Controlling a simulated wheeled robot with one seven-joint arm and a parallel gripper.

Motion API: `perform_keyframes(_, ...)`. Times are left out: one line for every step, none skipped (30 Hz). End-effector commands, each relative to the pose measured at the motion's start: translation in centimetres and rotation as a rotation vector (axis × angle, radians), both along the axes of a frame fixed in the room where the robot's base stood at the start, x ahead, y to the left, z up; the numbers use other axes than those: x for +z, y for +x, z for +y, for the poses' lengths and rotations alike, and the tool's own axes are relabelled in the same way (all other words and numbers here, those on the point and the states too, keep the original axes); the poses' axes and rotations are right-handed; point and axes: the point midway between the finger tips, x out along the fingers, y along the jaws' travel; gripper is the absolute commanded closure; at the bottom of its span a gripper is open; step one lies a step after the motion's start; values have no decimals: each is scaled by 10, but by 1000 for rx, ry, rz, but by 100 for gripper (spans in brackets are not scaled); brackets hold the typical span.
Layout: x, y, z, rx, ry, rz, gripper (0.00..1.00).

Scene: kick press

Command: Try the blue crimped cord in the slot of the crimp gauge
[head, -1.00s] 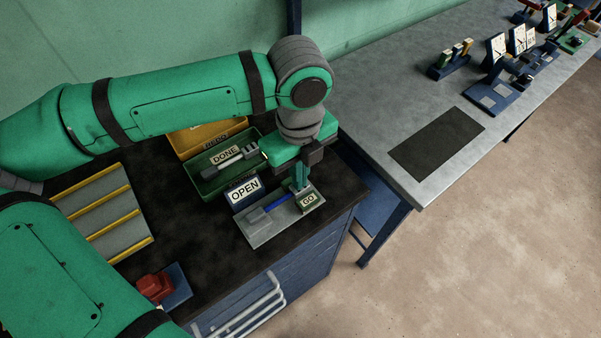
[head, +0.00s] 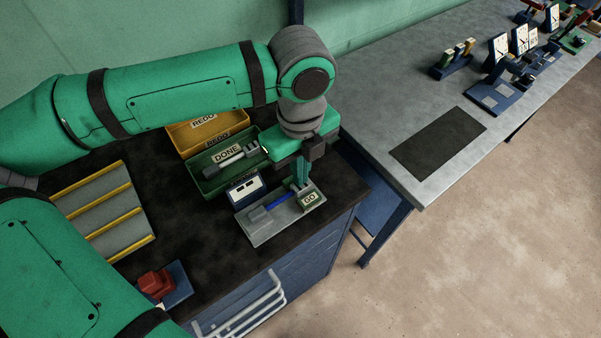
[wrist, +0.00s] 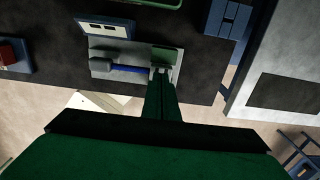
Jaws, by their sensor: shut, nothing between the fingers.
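The crimp gauge is a light grey plate (head: 268,236) with a small block marked GO (head: 310,200) at its right end. A small blue-framed display (head: 244,188) behind it shows two dark marks. The blue cord (head: 277,201) lies along the plate, with a grey piece (head: 258,215) at its left end; the cord also shows in the wrist view (wrist: 128,69). My gripper (head: 301,187) points down, shut and empty, at the cord's right end beside the GO block. In the wrist view my fingertips (wrist: 160,73) cover that end, so its fit in the slot is hidden.
A green DONE bin (head: 205,185) holding a grey tool-like piece and a yellow REDO bin (head: 180,138) stand behind the gauge. A yellow-ribbed rack (head: 103,213) and a red button (head: 156,285) are to the left. A grey bench (head: 375,115) stands right.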

Motion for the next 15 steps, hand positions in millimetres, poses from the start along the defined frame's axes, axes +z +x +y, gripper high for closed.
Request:
perform_keyframes(3, 0, 0, 0, 0, 0, 100)
perform_keyframes(5, 0, -1, -1, 0, 0, 100)
perform_keyframes(7, 0, -1, -1, 0, 0, 100)
perform_keyframes(9, 0, -1, -1, 0, 0, 100)
perform_keyframes(11, 0, -1, -1, 1, -1, 100)
perform_keyframes(13, 0, -1, -1, 1, -1, 100)
perform_keyframes(15, 0, -1, -1, 1, -1, 100)
perform_keyframes(17, 0, -1, -1, 1, -1, 100)
perform_keyframes(20, 0, -1, -1, 0, 0, 100)
perform_keyframes(21, 0, -1, -1, 1, -1, 100)
perform_keyframes(23, 0, -1, -1, 1, -1, 100)
perform_keyframes(25, 0, -1, -1, 1, -1, 100)
perform_keyframes(27, 0, -1, -2, 0, 0, 100)
perform_keyframes(29, 0, -1, -2, 0, 0, 100)
perform_keyframes(31, 0, -1, -2, 0, 0, 100)
